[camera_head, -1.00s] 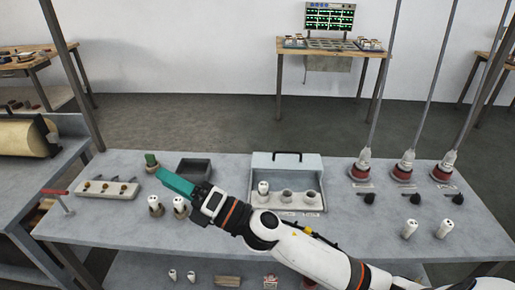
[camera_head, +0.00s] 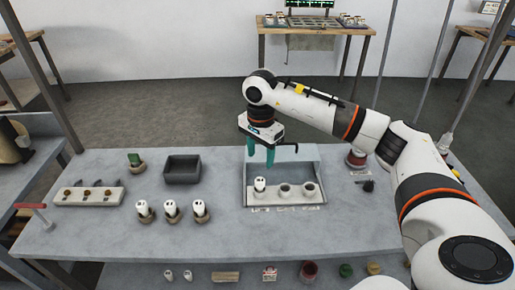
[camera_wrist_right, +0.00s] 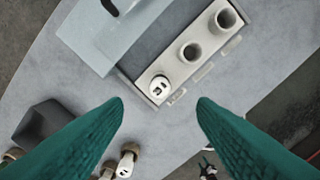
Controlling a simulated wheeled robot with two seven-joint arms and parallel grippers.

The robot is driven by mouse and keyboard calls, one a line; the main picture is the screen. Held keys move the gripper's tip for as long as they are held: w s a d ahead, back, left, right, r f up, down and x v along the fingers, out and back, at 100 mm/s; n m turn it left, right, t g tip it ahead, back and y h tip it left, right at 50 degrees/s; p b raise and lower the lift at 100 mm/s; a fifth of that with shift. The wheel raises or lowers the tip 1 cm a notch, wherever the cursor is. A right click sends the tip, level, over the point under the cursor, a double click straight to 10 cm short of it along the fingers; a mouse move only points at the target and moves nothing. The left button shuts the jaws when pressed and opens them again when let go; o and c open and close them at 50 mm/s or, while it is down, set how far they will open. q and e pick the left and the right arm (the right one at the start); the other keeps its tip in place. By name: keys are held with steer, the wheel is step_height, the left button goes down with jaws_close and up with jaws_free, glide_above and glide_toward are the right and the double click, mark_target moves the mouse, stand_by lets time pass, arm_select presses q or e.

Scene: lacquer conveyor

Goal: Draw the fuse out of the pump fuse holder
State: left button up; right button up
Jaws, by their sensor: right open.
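An open grey fuse box (camera_head: 317,170) on the bench holds a pale strip with three round sockets. A white fuse (camera_head: 260,184) stands upright in the left socket; the middle socket (camera_head: 285,190) and the right socket (camera_head: 307,189) look empty. My right gripper (camera_head: 261,157) is open and empty above the box's left part, its green fingers pointing down. In the right wrist view the fuse (camera_wrist_right: 159,86) shows beyond the open fingertips (camera_wrist_right: 160,103), roughly centred between them and apart from both. The label writing is too small to read. My left gripper is out of view.
Several white fuses (camera_head: 171,210) stand in brown cups left of the box. A dark open bin (camera_head: 182,168), a pale strip with brass pieces (camera_head: 90,194) and a red-handled lever (camera_head: 32,207) lie further left. My right arm covers the bench's right side.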

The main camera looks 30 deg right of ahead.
mark_target(260, 180)
step_height(260, 180, down, 11)
steer(key=p, duration=0.2)
steer(key=shift+a+p, duration=0.1)
steer(key=shift+p, duration=0.2)
jaws_close()
steer(key=shift+r, duration=0.15)
